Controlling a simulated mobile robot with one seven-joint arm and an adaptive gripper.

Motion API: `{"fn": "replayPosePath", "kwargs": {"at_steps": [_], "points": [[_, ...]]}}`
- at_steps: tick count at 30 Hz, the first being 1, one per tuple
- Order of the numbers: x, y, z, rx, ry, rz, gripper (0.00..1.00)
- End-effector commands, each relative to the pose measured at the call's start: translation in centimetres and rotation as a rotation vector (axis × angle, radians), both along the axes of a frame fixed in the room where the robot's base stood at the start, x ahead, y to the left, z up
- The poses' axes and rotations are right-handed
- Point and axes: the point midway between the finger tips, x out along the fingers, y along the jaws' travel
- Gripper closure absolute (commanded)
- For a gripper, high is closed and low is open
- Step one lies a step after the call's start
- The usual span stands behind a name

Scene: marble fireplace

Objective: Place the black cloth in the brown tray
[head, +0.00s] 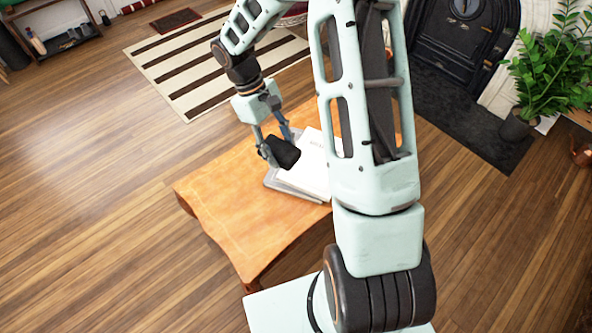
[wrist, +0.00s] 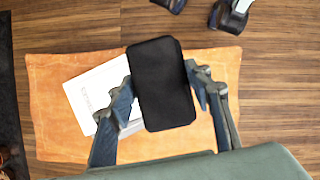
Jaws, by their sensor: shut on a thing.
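The black cloth (head: 284,153) is a dark, flat, rounded rectangle held in my gripper (head: 277,143), above the low wooden table. In the wrist view the black cloth (wrist: 163,95) lies between the two fingers of my gripper (wrist: 161,88), and its far end reaches past the fingertips. My gripper is shut on it. I cannot make out a brown tray in either view. My arm hides part of the table in the head view.
The orange-brown table (head: 225,205) bears a white book (head: 313,168) with a grey edge beneath it. Its left part is clear. A striped rug (head: 195,65), a black fireplace (head: 465,40) and a potted plant (head: 543,75) stand apart from it on the wooden floor.

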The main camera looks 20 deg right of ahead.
Motion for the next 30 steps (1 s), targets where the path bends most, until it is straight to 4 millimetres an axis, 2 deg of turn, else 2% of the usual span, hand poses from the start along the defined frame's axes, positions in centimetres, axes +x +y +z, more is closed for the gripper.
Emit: {"fn": "replayPosePath", "kwargs": {"at_steps": [1,8,15,19,24,27,30], "points": [[-0.3,0.2,-3.0,-0.002,0.002,0.087,0.80],[-1.2,1.0,-10.2,-0.002,0.001,0.515,0.80],[-2.8,2.7,-17.2,0.000,0.004,0.955,0.80],[-3.7,3.6,-19.9,0.000,0.004,1.145,0.80],[-4.6,4.2,-21.8,0.000,0.003,1.293,0.80],[-4.5,4.5,-22.2,0.000,0.001,1.327,0.80],[-3.3,5.0,-22.9,0.001,0.000,1.335,0.80]]}}
